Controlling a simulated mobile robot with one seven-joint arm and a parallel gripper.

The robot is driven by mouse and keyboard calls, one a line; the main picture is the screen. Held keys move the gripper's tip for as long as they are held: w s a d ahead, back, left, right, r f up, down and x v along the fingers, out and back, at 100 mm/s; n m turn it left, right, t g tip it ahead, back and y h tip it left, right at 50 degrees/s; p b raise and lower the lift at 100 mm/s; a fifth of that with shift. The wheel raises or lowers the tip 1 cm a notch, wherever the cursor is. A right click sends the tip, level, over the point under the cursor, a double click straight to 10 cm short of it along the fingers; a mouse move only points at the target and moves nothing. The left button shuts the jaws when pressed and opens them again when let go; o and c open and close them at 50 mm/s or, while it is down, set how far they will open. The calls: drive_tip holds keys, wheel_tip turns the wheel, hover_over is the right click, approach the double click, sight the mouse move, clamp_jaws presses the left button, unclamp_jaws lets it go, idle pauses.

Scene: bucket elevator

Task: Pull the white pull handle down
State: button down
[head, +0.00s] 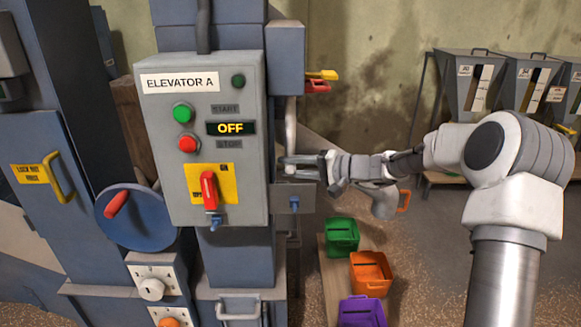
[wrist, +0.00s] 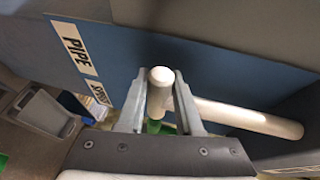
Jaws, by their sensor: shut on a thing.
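The white pull handle (wrist: 240,117) shows in the wrist view as a round white bar with a short rounded end piece between my fingers. My gripper (wrist: 160,88) is shut on that end piece, one grey finger on each side. In the head view, my gripper (head: 302,168) is just right of the grey control box, at the side of the blue column. A pale upright bar (head: 291,125) shows just above it there. The fingers and the box edge partly hide the grip in the head view.
The ELEVATOR A control box (head: 215,140) reads OFF and has green and red buttons and a red switch (head: 209,190). Green (head: 342,236), orange (head: 371,273) and purple (head: 361,311) bins stand below my arm. Grey hoppers (head: 475,80) stand at the back right.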

wheel_tip(320, 180, down, 6)
drive_tip(key=b, duration=0.4)
drive_tip(key=shift+r, duration=0.1)
drive_tip(key=shift+s, duration=0.1)
drive_tip(key=c, duration=0.6)
unclamp_jaws()
drive_tip(key=shift+d+r, duration=0.1)
drive_tip(key=p+v, duration=0.1)
drive_tip(key=v, duration=1.6)
drive_tip(key=shift+d+r, duration=0.1)
